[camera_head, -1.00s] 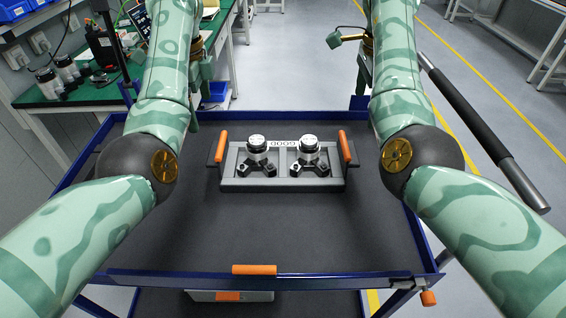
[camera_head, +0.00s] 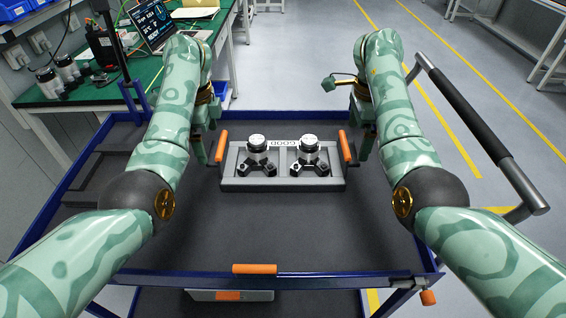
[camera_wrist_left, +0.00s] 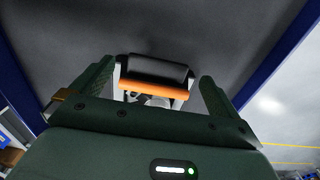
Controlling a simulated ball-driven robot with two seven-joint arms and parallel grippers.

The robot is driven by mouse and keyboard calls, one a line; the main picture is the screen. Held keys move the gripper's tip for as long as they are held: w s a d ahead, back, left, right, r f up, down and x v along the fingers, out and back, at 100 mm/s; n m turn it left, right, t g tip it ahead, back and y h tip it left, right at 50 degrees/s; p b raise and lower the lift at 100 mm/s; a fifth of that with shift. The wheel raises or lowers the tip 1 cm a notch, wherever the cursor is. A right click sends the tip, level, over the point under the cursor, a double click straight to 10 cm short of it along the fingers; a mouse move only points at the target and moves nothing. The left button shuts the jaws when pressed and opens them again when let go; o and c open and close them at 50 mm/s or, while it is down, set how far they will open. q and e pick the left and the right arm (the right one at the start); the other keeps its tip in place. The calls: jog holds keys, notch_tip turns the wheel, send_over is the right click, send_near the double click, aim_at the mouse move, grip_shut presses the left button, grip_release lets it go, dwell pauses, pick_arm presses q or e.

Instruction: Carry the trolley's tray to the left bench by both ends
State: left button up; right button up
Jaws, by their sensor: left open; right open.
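The grey tray (camera_head: 283,184), labelled "GOOD", lies on the dark top of the trolley (camera_head: 270,235). It holds two joint actuators, at left (camera_head: 257,158) and right (camera_head: 309,155), and has an orange handle at its left end (camera_head: 221,147) and right end (camera_head: 345,146). My left gripper (camera_head: 203,148) is open beside the left handle; in the left wrist view the orange handle (camera_wrist_left: 153,90) shows between its spread fingers (camera_wrist_left: 156,72), not gripped. My right gripper (camera_head: 363,145) is open near the right handle, partly hidden by its arm. The left bench (camera_head: 125,92) has a green top.
On the bench are a laptop (camera_head: 155,22), dark cylindrical parts (camera_head: 50,82) and a black device (camera_head: 103,45). The trolley has a raised blue rim (camera_head: 270,281) and a black push bar (camera_head: 468,112) at right.

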aim_at(210, 151)
pick_arm(q)
notch_tip(210, 151, down, 7)
jog(key=shift+f, duration=0.1)
pick_arm(e)
notch_tip(210, 151, down, 7)
pick_arm(q)
jog(key=c, duration=1.1)
pick_arm(e)
jog(key=c, duration=1.1)
jog(key=shift+r, duration=0.1)
